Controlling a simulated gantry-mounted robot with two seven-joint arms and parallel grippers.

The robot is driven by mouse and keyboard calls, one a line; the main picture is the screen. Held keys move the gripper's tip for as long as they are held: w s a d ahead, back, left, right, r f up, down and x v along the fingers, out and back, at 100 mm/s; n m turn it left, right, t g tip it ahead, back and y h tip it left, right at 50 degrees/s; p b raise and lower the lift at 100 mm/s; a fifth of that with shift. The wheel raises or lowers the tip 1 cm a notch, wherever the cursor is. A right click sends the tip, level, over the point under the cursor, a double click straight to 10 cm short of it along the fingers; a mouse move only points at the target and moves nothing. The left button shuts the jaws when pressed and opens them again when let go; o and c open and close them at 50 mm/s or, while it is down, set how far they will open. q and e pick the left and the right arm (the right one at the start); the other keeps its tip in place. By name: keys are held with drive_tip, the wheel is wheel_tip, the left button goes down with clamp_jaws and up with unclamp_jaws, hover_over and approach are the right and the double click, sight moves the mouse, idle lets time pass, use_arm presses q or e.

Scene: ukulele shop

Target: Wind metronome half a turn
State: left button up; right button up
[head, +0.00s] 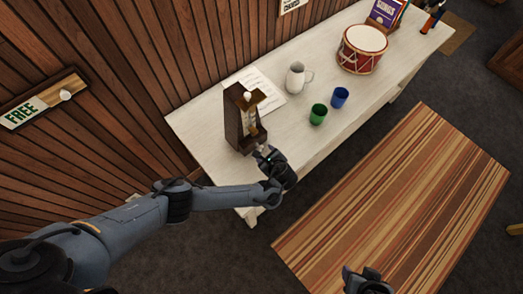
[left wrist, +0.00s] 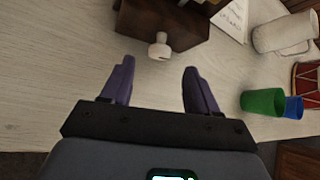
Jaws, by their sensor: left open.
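The metronome (head: 235,112) is a dark brown wooden case standing upright near the left end of the white table. In the left wrist view its dark wooden base (left wrist: 178,25) is at the top. A pale winding key (left wrist: 159,47) sticks out from the side facing my gripper. My left gripper (head: 262,153) is open just in front of the metronome. In the left wrist view its two purple-grey fingers (left wrist: 158,72) are spread, with the key ahead of and between their tips, apart from both. My right gripper (head: 366,278) shows only partly at the bottom edge, far from the metronome.
The white table (head: 205,125) also holds a sheet of music (head: 262,88), a white pitcher (head: 295,78), a green cup (head: 318,114), a blue cup (head: 340,97) and a red drum (head: 362,50). A wood-slat wall stands behind. A striped rug (head: 400,190) lies in front.

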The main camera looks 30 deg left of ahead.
sight(261, 149)
use_arm(q)
drive_tip(key=shift+b+x, duration=0.8)
drive_tip(key=shift+x, duration=2.3)
drive_tip(key=c, duration=1)
